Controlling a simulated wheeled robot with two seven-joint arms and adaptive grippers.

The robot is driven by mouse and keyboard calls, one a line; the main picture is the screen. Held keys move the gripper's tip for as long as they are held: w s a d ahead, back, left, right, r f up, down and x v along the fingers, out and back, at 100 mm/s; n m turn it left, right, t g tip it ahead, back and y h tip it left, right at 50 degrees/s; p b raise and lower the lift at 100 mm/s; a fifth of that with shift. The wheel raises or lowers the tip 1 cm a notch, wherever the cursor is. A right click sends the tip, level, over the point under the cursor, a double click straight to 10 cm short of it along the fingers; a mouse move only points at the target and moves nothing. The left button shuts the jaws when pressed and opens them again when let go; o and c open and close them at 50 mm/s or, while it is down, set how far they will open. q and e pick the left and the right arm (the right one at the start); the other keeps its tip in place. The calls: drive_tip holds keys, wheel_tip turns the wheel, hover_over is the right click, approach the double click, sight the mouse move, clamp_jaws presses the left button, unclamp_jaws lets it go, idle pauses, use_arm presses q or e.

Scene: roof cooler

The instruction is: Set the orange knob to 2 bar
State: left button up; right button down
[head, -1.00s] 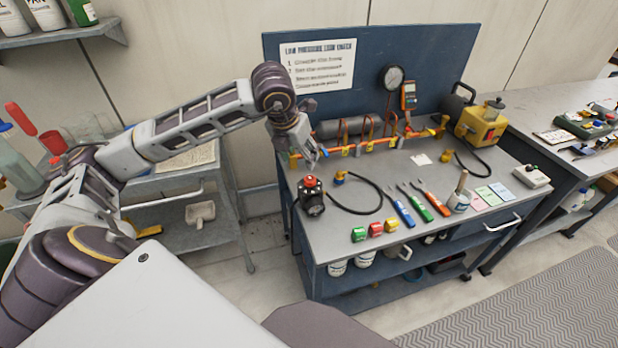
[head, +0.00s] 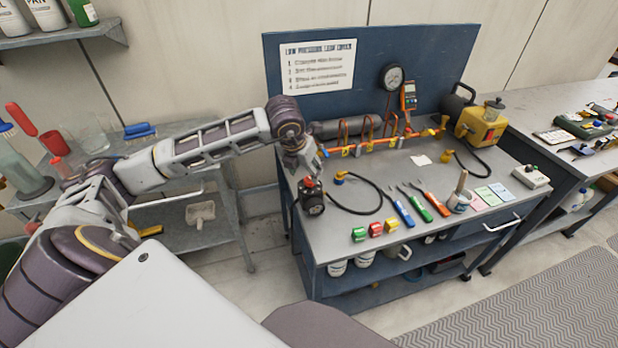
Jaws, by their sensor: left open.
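The orange knob (head: 310,182) is the red-orange cap on top of a small dark regulator (head: 314,203) at the left front of the blue workbench. The regulator stands upright and has a round gauge face on its front. The gauge reading is too small to tell. My left gripper (head: 312,166) is open just above the knob, with its fingers pointing down. I cannot tell whether the fingers touch the knob. My right gripper is not in view.
A black hose (head: 360,208) with a yellow fitting lies right of the regulator. An orange pipe manifold (head: 375,143) runs behind. A blue back panel (head: 375,70) stands upright behind the bench.

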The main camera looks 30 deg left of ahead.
sight(310, 179)
use_arm(q)
drive_tip(key=x, duration=0.4)
drive_tip(key=shift+f, duration=0.15)
drive_tip(key=shift+w+f, duration=0.25)
drive_tip(key=shift+f, duration=0.3)
drive_tip(key=shift+w+f, duration=0.1)
drive_tip(key=shift+f, duration=0.05)
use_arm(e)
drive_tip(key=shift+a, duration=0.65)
use_arm(q)
drive_tip(key=shift+c, duration=0.3)
drive_tip(key=c, duration=1)
drive_tip(key=shift+o, duration=0.2)
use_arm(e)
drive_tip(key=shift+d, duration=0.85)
